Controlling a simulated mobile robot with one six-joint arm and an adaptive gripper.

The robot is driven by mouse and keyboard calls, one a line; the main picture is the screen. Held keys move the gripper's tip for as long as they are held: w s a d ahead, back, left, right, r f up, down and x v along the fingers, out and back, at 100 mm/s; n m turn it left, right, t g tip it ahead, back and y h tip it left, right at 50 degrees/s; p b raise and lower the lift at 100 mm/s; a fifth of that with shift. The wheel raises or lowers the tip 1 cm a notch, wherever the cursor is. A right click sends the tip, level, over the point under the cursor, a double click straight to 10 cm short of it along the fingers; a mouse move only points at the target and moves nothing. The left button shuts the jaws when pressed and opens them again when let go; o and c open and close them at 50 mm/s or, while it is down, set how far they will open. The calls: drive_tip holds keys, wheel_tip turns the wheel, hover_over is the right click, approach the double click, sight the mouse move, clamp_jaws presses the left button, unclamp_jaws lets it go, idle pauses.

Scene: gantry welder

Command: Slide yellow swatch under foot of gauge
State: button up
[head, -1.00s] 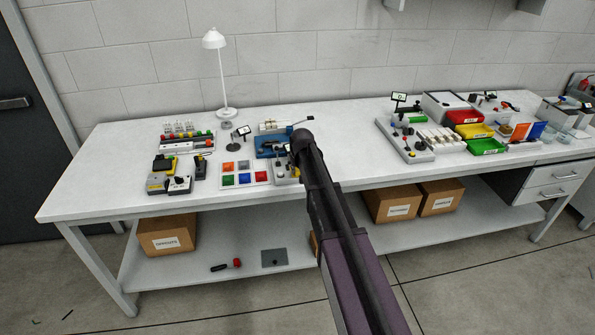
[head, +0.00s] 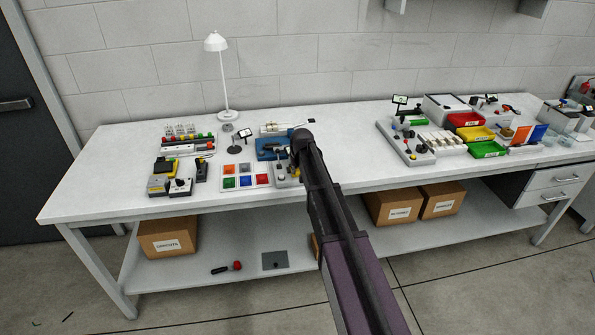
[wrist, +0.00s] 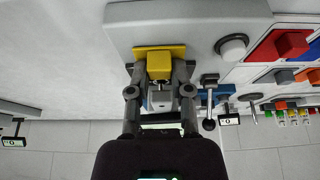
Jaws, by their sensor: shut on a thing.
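The yellow swatch (wrist: 160,56), a thin plate with a raised block, is between the fingertips of my gripper (wrist: 160,72) in the wrist view. The gripper is shut on its block. The swatch is at the edge of a pale grey base (wrist: 190,22); I cannot tell whether it touches it. A small grey metal part (wrist: 161,98) shows between the fingers; I cannot tell whether it is the gauge or its foot. In the head view my arm hides the gripper and the swatch, and part of the grey base (head: 281,181) shows beside it.
Left of the base is a white swatch tray (head: 232,186) with several coloured swatches. A knob (wrist: 232,47) stands on the base near the tray. Bare tabletop lies to the right of my arm.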

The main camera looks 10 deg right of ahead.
drive_tip(key=shift+w, duration=0.3)
idle(0.5)
drive_tip(key=o, duration=0.9)
